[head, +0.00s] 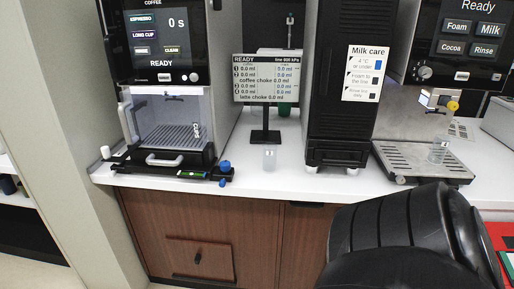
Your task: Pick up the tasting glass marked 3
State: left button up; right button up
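A small clear glass (269,159) stands upright on the white counter in front of the small display's foot. Another clear glass (438,150) stands on the drip tray of the right machine. A small item with dark marks (196,131), perhaps a third glass, is inside the left machine's bay. I cannot read a 3 on any of them. A large black ribbed link of my arm fills the lower right, in front of the counter. Neither gripper shows, and nothing visible touches the glasses.
The left coffee machine (158,45) has a black front tray with a blue knob (225,166). A display (266,80) on a stand, a black milk tower (338,125) and the right machine's drip tray (400,165) line the white counter (300,185). The counter's front strip is mostly clear.

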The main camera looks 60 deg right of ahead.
aim_at(269, 150)
jog(key=z, duration=0.75)
jog(key=i, duration=1)
jog(key=z, duration=0.95)
